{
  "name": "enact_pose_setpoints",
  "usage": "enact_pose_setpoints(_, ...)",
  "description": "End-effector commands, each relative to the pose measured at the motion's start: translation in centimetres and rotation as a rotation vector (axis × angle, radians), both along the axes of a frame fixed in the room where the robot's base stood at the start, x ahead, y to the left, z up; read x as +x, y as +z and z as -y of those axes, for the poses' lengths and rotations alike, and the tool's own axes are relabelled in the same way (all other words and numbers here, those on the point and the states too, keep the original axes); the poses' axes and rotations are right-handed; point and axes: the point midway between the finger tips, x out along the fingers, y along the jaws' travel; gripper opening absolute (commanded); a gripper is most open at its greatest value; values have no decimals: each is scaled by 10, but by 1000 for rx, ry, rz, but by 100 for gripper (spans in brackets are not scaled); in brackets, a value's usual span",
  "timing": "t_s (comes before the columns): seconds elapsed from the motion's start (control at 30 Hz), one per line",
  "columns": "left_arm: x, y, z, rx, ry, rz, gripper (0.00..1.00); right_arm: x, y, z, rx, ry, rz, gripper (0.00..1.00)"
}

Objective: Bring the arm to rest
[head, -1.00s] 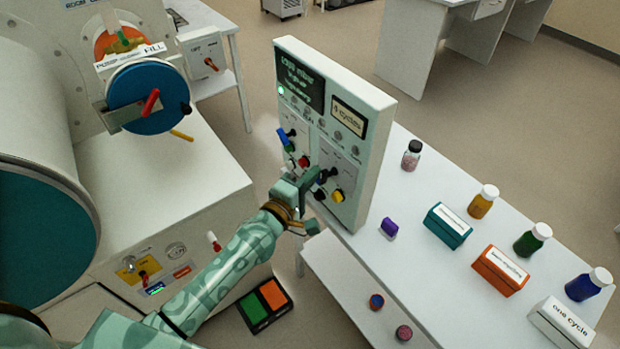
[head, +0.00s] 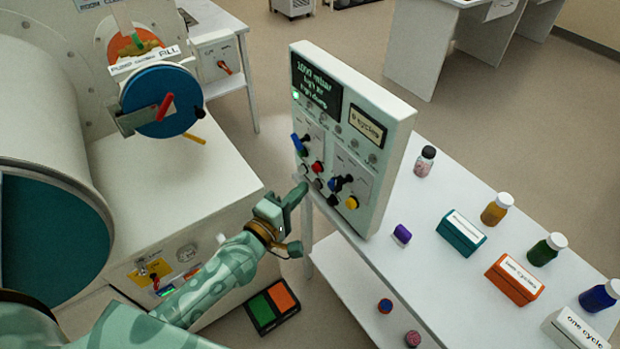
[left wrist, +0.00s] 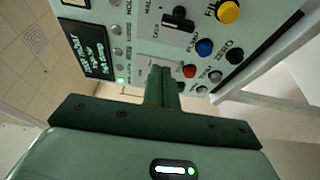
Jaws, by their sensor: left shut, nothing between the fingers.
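My left arm (head: 215,278) comes in from the lower left. Its gripper (head: 298,190) is shut and empty, with its fingertips just left of the lower edge of the upright control panel (head: 395,150). The panel has a dark text display (head: 316,84), a small cycle counter (head: 367,124), and coloured buttons and knobs. A gap seems to separate fingers and panel, but its size is hard to tell. My right gripper is not in view.
The glovebox chamber (head: 40,130) and its blue round door (head: 162,100) are at left. A white table (head: 450,190) holds several labelled boxes and capped bottles at right. A green-and-orange pedal (head: 271,306) lies on the floor below the arm. Open floor lies behind the panel.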

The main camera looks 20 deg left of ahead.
Motion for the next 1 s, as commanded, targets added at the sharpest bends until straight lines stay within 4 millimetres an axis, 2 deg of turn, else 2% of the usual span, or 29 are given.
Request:
enact_pose_setpoints(0.1,-17,-2,-6,2,0,-2,0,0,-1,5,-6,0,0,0)
enact_pose_setpoints(0.23,-25,-1,-9,0,0,-1,0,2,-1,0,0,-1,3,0)
enact_pose_setpoints(0.43,-27,-1,-9,0,0,0,0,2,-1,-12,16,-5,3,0)
enact_pose_setpoints(0.7,-27,-1,-9,5,0,2,0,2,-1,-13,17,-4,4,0)
enact_pose_setpoints(0.77,-27,-2,-9,38,-4,9,0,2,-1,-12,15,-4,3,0)
enact_pose_setpoints(0.8,-28,-5,-7,115,-16,23,0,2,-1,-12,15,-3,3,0)
enact_pose_setpoints(0.87,-31,-34,-10,296,-37,11,0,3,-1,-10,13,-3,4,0)
enact_pose_setpoints(0.97,-42,-105,-26,614,-87,-52,0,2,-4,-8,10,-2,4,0)
enact_pose_setpoints(1.0,-51,-140,-34,742,-118,-91,0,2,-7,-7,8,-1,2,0)
